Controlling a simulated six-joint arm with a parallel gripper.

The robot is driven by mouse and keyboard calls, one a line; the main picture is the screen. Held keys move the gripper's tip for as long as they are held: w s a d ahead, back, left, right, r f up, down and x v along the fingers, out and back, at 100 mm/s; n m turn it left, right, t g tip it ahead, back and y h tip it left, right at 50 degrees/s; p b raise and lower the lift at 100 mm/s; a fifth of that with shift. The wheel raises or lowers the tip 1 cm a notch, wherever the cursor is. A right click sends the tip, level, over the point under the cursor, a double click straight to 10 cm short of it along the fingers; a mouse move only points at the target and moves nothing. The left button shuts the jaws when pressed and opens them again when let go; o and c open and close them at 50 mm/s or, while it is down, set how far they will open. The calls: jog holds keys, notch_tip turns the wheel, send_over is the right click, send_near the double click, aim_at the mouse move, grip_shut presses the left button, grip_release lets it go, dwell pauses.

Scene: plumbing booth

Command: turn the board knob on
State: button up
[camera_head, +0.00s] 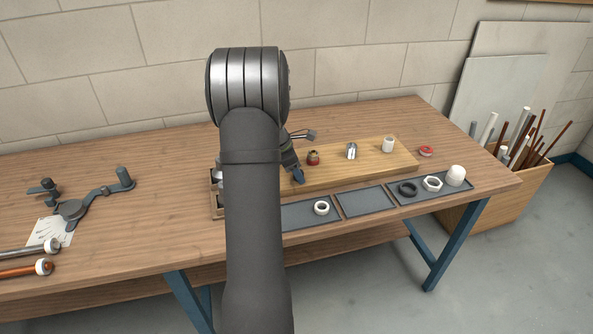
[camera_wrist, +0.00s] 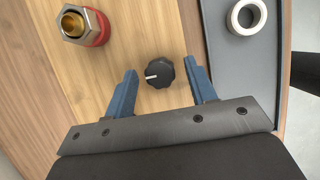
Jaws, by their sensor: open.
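In the wrist view, the black board knob (camera_wrist: 160,73) with a white pointer line sits on the light wooden board (camera_wrist: 140,20). The pointer line points to the left there. My gripper (camera_wrist: 160,80) is open, with one blue finger on each side of the knob and a gap on both sides. In the head view, my arm hides the knob, and part of my gripper (camera_head: 296,172) shows at the left end of the wooden board (camera_head: 335,171).
A brass fitting with a red base (camera_wrist: 84,26) stands on the board near my left finger. A grey tray (camera_wrist: 224,62) holding a white ring (camera_wrist: 246,16) lies to the right. Further along the board stand a metal fitting (camera_head: 351,151) and a white fitting (camera_head: 388,144).

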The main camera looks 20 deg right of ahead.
jog(key=c, duration=1)
jog(key=m+g, duration=0.1)
jog(key=m, duration=0.3)
jog(key=shift+w+d+m+g+y, duration=0.1)
jog(key=shift+w+m+g+y, duration=0.05)
jog(key=shift+m+g+y, duration=0.2)
jog(key=m+g, duration=0.1)
jog(key=m, duration=0.3)
jog(key=shift+w+m+g+y, duration=0.1)
jog(key=shift+m+g+y, duration=0.25)
jog(key=m, duration=0.2)
jog(key=m+y, duration=0.1)
jog(key=m, duration=0.1)
jog(key=shift+d+g+y, duration=0.15)
jog(key=shift+g+y, duration=0.15)
jog(key=shift+g, duration=0.1)
jog(key=shift+d+m+y, duration=0.1)
jog(key=shift+m+y, duration=0.7)
jog(key=shift+m, duration=1.4)
